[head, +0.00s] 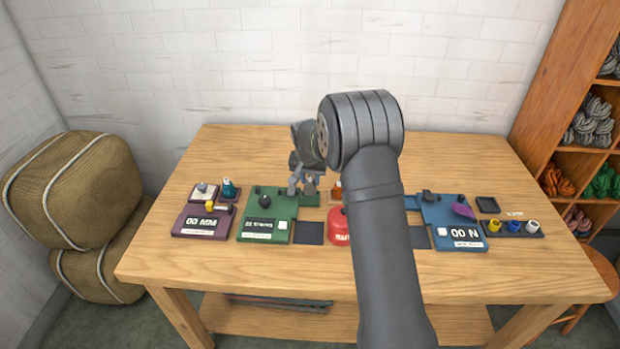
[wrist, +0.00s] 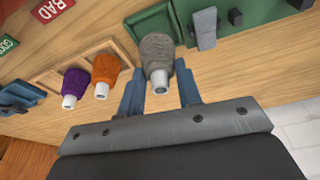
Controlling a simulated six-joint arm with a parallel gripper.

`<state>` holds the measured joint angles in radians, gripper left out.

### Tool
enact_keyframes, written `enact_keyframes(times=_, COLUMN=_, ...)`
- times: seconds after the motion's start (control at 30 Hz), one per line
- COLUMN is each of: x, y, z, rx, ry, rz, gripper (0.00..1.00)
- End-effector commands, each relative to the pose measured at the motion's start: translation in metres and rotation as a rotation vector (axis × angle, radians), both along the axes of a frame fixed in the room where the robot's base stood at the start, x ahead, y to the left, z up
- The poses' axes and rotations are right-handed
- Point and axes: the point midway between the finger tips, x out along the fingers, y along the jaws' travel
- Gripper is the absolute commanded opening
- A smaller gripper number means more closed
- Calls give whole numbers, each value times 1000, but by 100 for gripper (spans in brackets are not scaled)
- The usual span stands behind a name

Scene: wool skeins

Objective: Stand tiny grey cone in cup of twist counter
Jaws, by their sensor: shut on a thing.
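A small grey wool cone (wrist: 157,48) with a pale tip stands between the two fingers of my gripper (wrist: 160,70), which is shut on it. In the head view, my gripper (head: 303,187) is just right of the green device, with the grey cone (head: 311,188) at its fingers, partly hidden by my arm. The green device (head: 282,208), apparently the twist counter, has a display, a white button and a dark knob. Its green edge also shows in the wrist view (wrist: 262,14), with a grey block. I cannot clearly make out its cup.
A green tray (wrist: 134,22) lies behind the grey cone. Orange (wrist: 105,71) and purple (wrist: 76,82) cones stand nearby. A purple device (head: 185,222) is left of the green one; a blue device (head: 440,212) is right. A red object (head: 338,228) stands beside my arm.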

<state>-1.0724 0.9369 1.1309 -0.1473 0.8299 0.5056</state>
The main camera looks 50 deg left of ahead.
Motion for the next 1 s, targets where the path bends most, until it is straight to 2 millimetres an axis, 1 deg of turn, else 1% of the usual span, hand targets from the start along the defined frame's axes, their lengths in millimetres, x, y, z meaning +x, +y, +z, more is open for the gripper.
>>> enact_keyframes(times=0.47, x=0, y=0, z=-2, rx=0, ry=0, rz=0, gripper=9)
enact_keyframes(times=1.0, x=0, y=0, z=-17, rx=0, ry=0, rz=0, gripper=9)
